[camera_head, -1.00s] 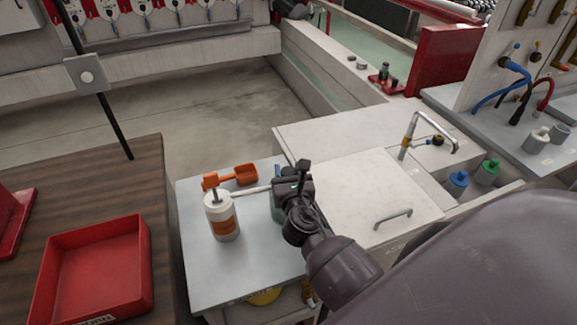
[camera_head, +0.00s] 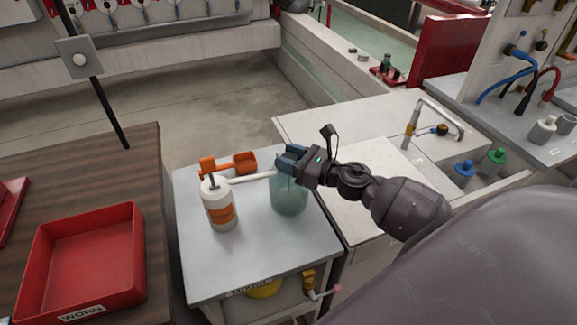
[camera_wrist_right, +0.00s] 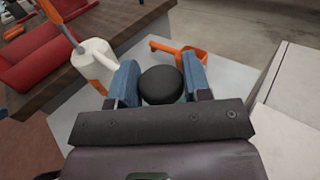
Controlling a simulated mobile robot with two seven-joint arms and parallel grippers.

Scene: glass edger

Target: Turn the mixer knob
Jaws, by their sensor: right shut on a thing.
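My right gripper (camera_head: 290,160) is over a greenish see-through jar (camera_head: 289,197) on the light grey table (camera_head: 215,275). In the right wrist view, its blue fingers (camera_wrist_right: 160,72) stand on both sides of a round black knob (camera_wrist_right: 161,86) and are shut on it. The knob is hidden by the fingers in the head view. The wrist reaches in from the right, roughly level over the table. My left gripper is in neither view.
A white pump bottle (camera_head: 219,206) with an orange label stands left of the jar. An orange scoop (camera_head: 246,162) lies behind them. A red tray (camera_head: 85,262) is on the brown table at left. A white counter with a tap (camera_head: 412,128) is at right.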

